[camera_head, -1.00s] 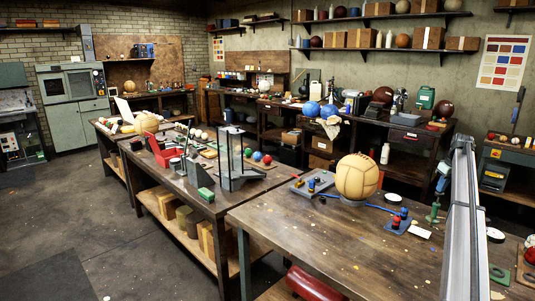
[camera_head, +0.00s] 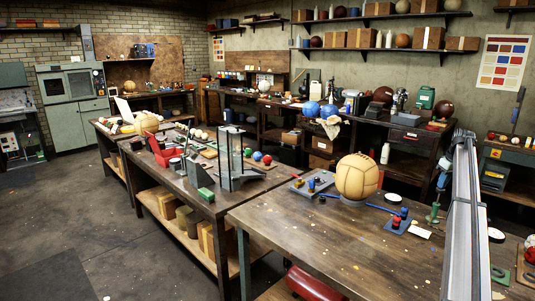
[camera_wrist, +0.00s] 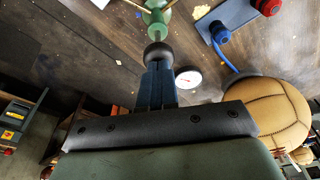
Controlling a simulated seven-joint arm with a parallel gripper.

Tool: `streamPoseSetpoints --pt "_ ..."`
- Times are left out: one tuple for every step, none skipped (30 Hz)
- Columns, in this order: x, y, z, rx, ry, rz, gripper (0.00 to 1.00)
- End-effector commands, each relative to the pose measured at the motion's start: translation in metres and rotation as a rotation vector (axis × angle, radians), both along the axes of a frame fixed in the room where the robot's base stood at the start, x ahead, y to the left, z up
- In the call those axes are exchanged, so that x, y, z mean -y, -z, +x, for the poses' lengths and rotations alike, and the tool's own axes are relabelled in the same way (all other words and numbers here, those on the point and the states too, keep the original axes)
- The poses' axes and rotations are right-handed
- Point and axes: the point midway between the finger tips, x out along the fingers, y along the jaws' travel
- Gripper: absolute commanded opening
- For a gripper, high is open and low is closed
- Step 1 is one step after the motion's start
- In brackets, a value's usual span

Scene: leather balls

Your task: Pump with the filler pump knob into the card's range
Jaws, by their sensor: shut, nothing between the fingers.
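The filler pump (camera_head: 434,214) is green and stands upright on the bench; its green body (camera_wrist: 155,18) also shows in the wrist view. Its dark round knob (camera_wrist: 157,52) is just beyond my fingertips. My gripper (camera_head: 442,184) has blue fingers and is shut above the pump, with the fingertips close to or touching the knob; nothing is held between them (camera_wrist: 158,68). A round white gauge (camera_wrist: 188,80) lies beside the fingers in the wrist view; its needle reading is too small to tell. A tan leather ball (camera_head: 357,176) sits on a stand. A white card (camera_head: 420,230) lies by the pump.
A blue block with red and blue knobs (camera_head: 397,223) stands between ball and pump. A blue hose (camera_head: 375,208) runs across the bench. A grey plate with small knobs (camera_head: 312,184) lies left of the ball. The front of the bench (camera_head: 330,240) is mostly clear.

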Motion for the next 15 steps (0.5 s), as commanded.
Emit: streamPoseSetpoints --pt "0.0001 -0.0026 0.0002 0.000 0.000 0.000 0.00" --pt "0.0001 -0.0034 0.0001 0.000 0.000 0.000 0.00" --pt "0.0001 -0.0038 0.0001 0.000 0.000 0.000 0.00" --pt "0.0000 -0.0037 0.0000 0.000 0.000 0.000 0.00" --pt "0.0000 -0.0036 0.0000 0.000 0.000 0.000 0.00" --pt "0.0000 -0.0035 -0.0001 0.000 0.000 0.000 0.00" --pt "0.0000 -0.0035 -0.0001 0.000 0.000 0.000 0.00" --pt "0.0000 -0.0035 -0.0001 0.000 0.000 0.000 0.00" --pt "-0.0001 -0.0036 0.0000 0.000 0.000 0.000 0.00" --pt "0.0000 -0.0037 0.0001 0.000 0.000 0.000 0.00" --pt "0.0001 -0.0040 0.0001 0.000 0.000 0.000 0.00" --pt "0.0000 -0.0045 0.0001 0.000 0.000 0.000 0.00" --pt "0.0001 -0.0051 0.0002 0.000 0.000 0.000 0.00" --pt "0.0000 -0.0061 0.0002 0.001 0.000 -0.001 0.00" --pt "0.0001 -0.0074 0.0003 0.001 0.000 -0.001 0.00"
